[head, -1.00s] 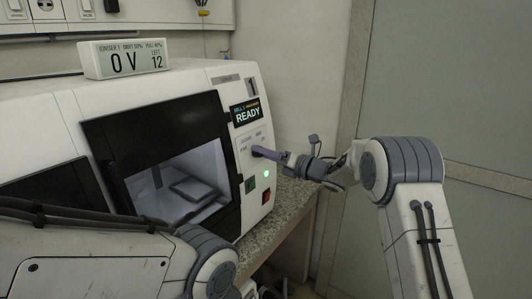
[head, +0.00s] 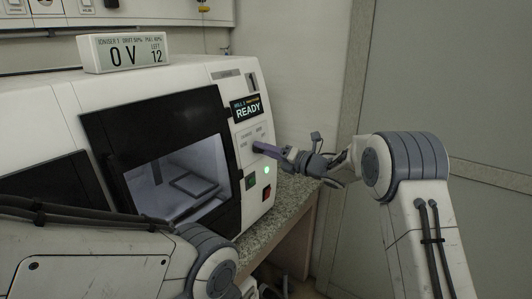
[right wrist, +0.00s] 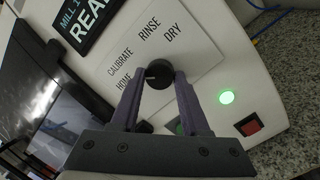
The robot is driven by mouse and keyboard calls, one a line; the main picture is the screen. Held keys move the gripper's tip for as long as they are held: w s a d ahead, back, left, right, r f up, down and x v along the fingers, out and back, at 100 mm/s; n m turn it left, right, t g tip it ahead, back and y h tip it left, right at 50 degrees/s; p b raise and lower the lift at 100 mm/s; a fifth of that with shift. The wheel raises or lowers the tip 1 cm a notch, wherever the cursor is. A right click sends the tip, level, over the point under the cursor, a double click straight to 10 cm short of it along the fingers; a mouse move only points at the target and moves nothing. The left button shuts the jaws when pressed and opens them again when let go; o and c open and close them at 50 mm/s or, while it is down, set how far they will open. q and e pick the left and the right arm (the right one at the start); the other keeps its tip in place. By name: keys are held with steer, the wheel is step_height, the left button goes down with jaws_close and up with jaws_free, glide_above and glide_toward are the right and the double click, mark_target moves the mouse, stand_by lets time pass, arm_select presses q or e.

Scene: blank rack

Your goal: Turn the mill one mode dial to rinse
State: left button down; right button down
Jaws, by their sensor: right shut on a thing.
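The mode dial is a round black knob (right wrist: 158,70) on a white label plate on the front of mill one (head: 207,78). Around it the right wrist view shows the words HOME, CALIBRATE, RINSE and DRY. A small pale mark on the knob lies on its left side, toward HOME or CALIBRATE; I cannot tell which exactly. My right gripper (head: 259,148) is shut on the knob, with one purple finger on each side. In the head view the fingers hide the knob. My left arm crosses the lower left, with its gripper out of view.
The mill's screen (head: 247,107) reads READY. A green light (right wrist: 227,97) and a red switch (right wrist: 248,125) sit close to the dial. A dark-framed window (head: 172,175) is left of it. An ioniser display (head: 123,52) stands on top. The speckled counter (head: 290,198) is clear at right.

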steer(key=shift+s+r+m+t+h+p, duration=0.1)
steer(key=shift+m+h+p, duration=0.55)
steer(key=shift+m, duration=1.8)
steer(key=shift+w+m+t+h+p, duration=0.15)
steer(key=shift+m+p, duration=0.85)
steer(key=shift+m, duration=1.5)
steer(key=shift+s+r+m+t+h+p, duration=0.15)
steer(key=shift+m+h+p, duration=0.5)
steer(key=shift+m, duration=1.8)
steer(key=shift+f, duration=0.15)
steer(key=shift+c, duration=2)
jaws_free()
steer(key=shift+s, duration=0.1)
